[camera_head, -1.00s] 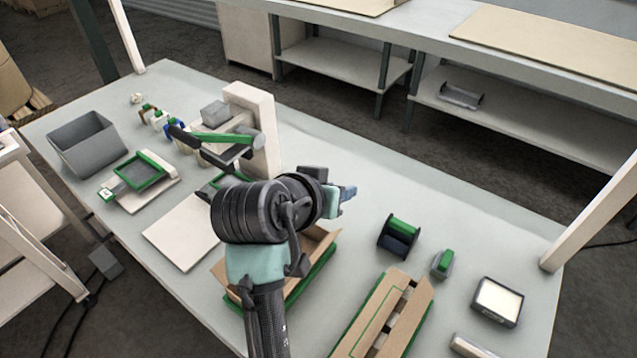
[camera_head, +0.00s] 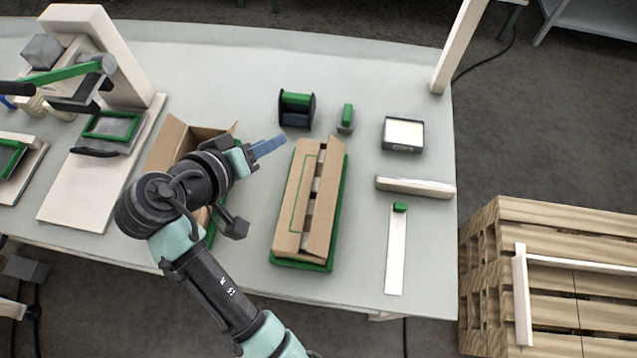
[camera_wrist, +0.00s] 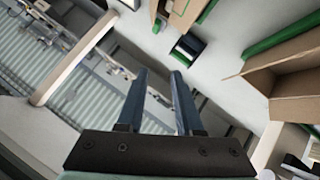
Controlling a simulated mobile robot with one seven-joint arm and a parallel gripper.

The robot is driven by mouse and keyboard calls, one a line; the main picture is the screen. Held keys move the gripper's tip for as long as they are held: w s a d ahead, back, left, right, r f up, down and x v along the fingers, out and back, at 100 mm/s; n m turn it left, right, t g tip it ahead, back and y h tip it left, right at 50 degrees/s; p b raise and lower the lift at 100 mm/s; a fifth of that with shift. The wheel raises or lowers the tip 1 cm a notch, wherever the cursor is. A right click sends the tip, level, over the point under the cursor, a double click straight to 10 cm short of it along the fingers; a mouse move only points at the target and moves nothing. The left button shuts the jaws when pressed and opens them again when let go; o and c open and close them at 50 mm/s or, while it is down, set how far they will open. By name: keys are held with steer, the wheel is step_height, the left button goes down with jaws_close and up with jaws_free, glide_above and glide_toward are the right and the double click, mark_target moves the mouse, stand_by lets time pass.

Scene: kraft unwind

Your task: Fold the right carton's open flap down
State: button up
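The right carton (camera_head: 293,205) is a long brown box on a green tray (camera_head: 341,210). Its left flap, marked with a green outline, lies nearly flat. Its right flap (camera_head: 326,200) is tilted up, and a narrow gap between them shows the inside. My gripper (camera_head: 284,140), with blue fingers, is above the table just left of the carton's far end, touching nothing visible. In the wrist view my gripper (camera_wrist: 160,74) has its two fingers apart with nothing between them. A carton with raised flaps (camera_wrist: 290,55) shows at the right there; I cannot tell which carton it is.
Another open carton (camera_head: 170,143) is partly hidden behind my arm. A black and green dispenser (camera_head: 296,110), a small green-topped item (camera_head: 346,118), a white-topped box (camera_head: 403,134) and a pale bar (camera_head: 415,187) lie around the right carton. A wooden pallet (camera_head: 550,230) stands right of the table.

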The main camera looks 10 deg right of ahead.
mark_target(319, 190)
steer(key=s+f+h, duration=0.1)
steer(key=s+f, duration=0.1)
steer(key=s, duration=0.1)
steer(key=s+f+g+h+b, duration=0.1)
steer(key=s+f, duration=0.1)
steer(key=s, duration=0.1)
steer(key=s+f, duration=0.2)
steer(key=f, duration=0.1)
steer(key=shift+s+a+h+b, duration=0.2)
steer(key=shift+s+h+b, duration=0.15)
steer(key=shift+s+h, duration=0.05)
steer(key=shift+s+a+g, duration=0.2)
steer(key=shift+g, duration=0.1)
steer(key=p+x, duration=0.1)
steer(key=x, duration=1.2)
steer(key=shift+r, duration=0.1)
jaws_close()
